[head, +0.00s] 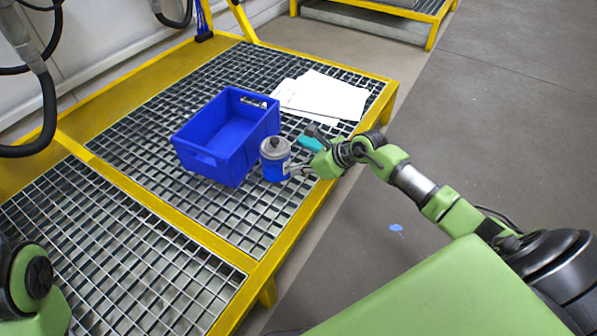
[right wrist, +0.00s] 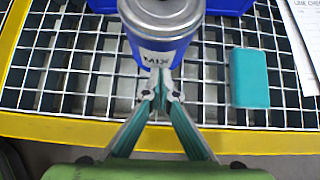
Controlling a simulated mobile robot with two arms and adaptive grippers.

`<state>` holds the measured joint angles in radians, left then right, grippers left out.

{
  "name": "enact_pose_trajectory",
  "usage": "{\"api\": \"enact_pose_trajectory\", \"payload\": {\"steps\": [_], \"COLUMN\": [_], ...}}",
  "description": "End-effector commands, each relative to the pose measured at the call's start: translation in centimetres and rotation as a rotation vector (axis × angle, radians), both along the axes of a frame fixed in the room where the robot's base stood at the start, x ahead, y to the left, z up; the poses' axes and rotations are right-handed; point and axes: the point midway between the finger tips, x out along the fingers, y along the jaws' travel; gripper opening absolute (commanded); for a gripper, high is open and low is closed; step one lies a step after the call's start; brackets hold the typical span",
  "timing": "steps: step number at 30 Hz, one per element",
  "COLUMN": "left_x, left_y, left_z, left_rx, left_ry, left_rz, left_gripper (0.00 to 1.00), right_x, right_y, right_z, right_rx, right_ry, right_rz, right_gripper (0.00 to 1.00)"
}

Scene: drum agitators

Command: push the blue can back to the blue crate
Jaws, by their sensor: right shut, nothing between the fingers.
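The blue can (head: 274,168) with a grey lid stands upright on the grating at the near right corner of the blue crate (head: 207,160). In the right wrist view the can (right wrist: 160,48) shows a "MIX" label, and the crate (right wrist: 228,6) is just behind it. A gap between can and crate cannot be made out. My right gripper (head: 293,171) is shut and empty, its fingertips (right wrist: 160,84) at the near side of the can's lower part, seemingly touching it. My left gripper is out of view; only part of the left arm shows.
A teal block (right wrist: 249,78) lies on the grating right of the can. White paper sheets (head: 322,95) lie behind it. The yellow table edge (head: 300,222) is close under my right gripper. The grating (head: 100,225) at front left is clear.

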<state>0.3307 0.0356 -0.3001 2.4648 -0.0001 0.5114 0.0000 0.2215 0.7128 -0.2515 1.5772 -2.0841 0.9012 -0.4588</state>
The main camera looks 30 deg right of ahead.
Motion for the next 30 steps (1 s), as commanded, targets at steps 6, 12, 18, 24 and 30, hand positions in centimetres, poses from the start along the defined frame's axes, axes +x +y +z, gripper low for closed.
{"api": "enact_pose_trajectory", "payload": {"steps": [6,12,18,24,30], "left_x": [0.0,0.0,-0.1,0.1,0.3], "left_y": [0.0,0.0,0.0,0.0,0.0], "left_z": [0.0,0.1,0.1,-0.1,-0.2], "left_rx": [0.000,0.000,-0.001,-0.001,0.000], "left_ry": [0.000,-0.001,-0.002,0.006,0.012], "left_rz": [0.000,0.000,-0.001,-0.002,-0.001], "left_gripper": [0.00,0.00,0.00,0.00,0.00], "right_x": [0.0,0.6,2.6,3.0,3.0], "right_y": [0.0,0.5,1.6,1.9,1.9], "right_z": [0.0,0.1,0.1,0.0,0.0], "right_rx": [0.000,0.002,0.001,0.001,0.001], "right_ry": [0.000,0.000,0.000,0.001,0.000], "right_rz": [0.000,0.000,0.001,0.000,0.001], "right_gripper": [0.00,0.00,0.00,0.00,0.00]}}
